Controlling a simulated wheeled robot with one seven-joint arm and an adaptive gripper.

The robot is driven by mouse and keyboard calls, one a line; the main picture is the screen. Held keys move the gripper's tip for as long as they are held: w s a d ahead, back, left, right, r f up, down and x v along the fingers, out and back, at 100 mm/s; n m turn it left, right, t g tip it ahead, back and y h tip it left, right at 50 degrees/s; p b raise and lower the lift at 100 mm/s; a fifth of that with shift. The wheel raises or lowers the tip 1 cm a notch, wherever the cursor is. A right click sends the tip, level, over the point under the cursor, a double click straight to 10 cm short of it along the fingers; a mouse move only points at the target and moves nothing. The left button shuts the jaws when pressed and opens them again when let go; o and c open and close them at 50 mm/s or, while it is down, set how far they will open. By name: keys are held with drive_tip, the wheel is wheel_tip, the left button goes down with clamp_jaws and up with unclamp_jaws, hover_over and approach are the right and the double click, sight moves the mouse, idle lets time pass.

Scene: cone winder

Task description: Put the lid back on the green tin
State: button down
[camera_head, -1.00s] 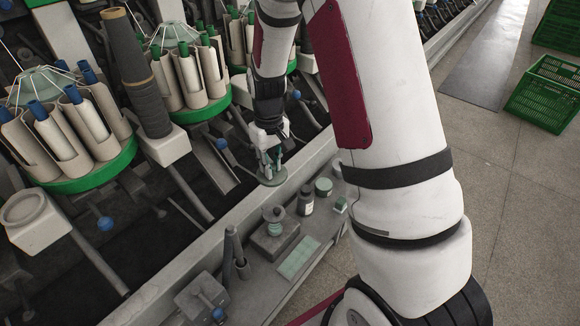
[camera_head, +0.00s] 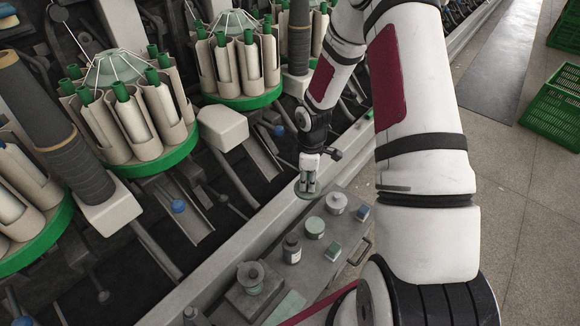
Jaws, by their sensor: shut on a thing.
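My gripper (camera_head: 308,184) points down and is shut on a flat, round grey-green lid (camera_head: 303,194). The lid is held roughly level; its exact height above the ledge is hard to tell. The green tin (camera_head: 315,229) is a short, round pale-green can standing upright on the grey ledge. It lies just below the lid in the picture, apart from it. Whether the tin's top is open is too small to tell. The fingers hide the middle of the lid.
On the ledge (camera_head: 332,274), near the tin, are a dark bottle (camera_head: 291,250), a grey round container (camera_head: 336,203), a green box (camera_head: 333,251) and a blue box (camera_head: 362,214). A spool-like piece (camera_head: 250,278) stands at lower left. The winder's bobbin carousels (camera_head: 240,72) rise behind.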

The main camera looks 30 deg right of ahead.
drive_tip(key=s+f+n+b, duration=0.1)
drive_tip(key=f+n, duration=0.2)
drive_tip(key=f, duration=0.2)
drive_tip(key=d+f+n+b, duration=0.1)
drive_tip(key=f+n, duration=0.2)
drive_tip(key=f, duration=0.3)
drive_tip(key=s+d+f+n+b, duration=0.1)
drive_tip(key=f+n+b, duration=0.1)
drive_tip(key=f, duration=0.3)
drive_tip(key=shift+s+d+f+n, duration=0.15)
drive_tip(key=shift+s+d+n, duration=0.1)
drive_tip(key=shift+s+n, duration=0.15)
drive_tip(key=shift+f+b, duration=0.75)
drive_tip(key=shift+f, duration=0.25)
drive_tip(key=shift+f, duration=0.1)
idle(1.3)
drive_tip(key=c, duration=1.4)
unclamp_jaws()
drive_tip(key=shift+o, duration=0.5)
drive_tip(key=o, duration=0.4)
